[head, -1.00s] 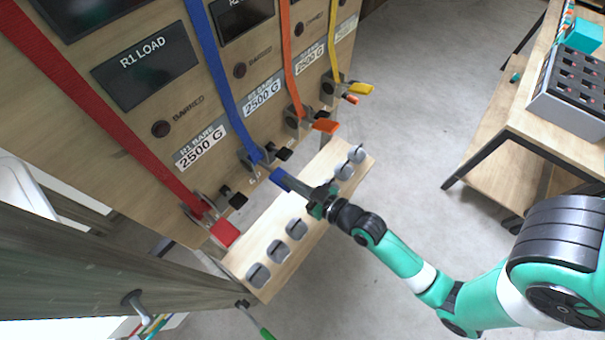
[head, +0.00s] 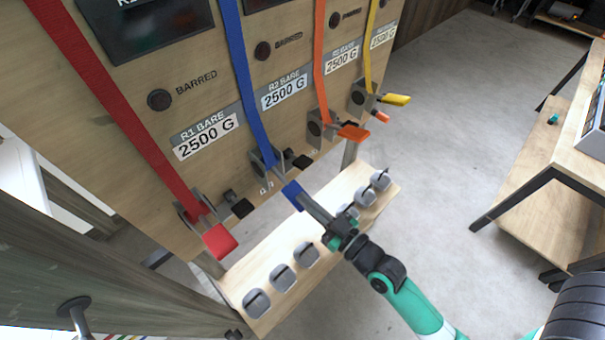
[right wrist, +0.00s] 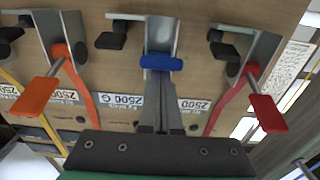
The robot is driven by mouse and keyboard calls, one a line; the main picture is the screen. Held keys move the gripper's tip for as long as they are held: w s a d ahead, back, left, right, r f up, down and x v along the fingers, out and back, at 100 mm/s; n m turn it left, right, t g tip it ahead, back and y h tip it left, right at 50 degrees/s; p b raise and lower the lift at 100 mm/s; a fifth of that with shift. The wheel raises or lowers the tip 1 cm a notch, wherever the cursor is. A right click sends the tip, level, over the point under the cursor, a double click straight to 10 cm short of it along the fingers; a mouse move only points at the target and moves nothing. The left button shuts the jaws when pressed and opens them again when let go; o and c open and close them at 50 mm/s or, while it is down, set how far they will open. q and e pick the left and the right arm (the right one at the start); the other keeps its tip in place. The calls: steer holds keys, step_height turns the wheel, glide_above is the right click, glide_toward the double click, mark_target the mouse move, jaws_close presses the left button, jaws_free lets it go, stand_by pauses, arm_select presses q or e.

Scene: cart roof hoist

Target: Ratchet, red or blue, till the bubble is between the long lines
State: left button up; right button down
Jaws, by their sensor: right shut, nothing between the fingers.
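The red ratchet handle (head: 220,241) sticks out at the end of the red strap (head: 115,110). The blue ratchet handle (head: 293,196) sticks out below the blue strap (head: 240,70). My right gripper (head: 308,204) is shut with nothing between its fingers, its tips right at the blue handle. In the right wrist view the blue handle (right wrist: 161,63) lies across the fingertips, with the red handle (right wrist: 268,113) at right. I cannot tell whether the fingers touch the blue handle. No bubble or long lines are in view. My left gripper is not in view.
The orange handle (head: 353,133) and yellow handle (head: 396,99) stick out farther right on the board. A wooden shelf (head: 268,268) with several grey knobs lies below the ratchets, under my right gripper. A wooden table (head: 568,130) stands at right; the floor between is clear.

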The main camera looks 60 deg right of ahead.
steer(key=shift+f, duration=0.35)
steer(key=shift+r+p, duration=0.35)
steer(key=s+a+r+b, duration=0.2)
steer(key=s+r+b, duration=0.1)
steer(key=s, duration=0.8)
steer(key=shift+a, duration=0.1)
stand_by(2.2)
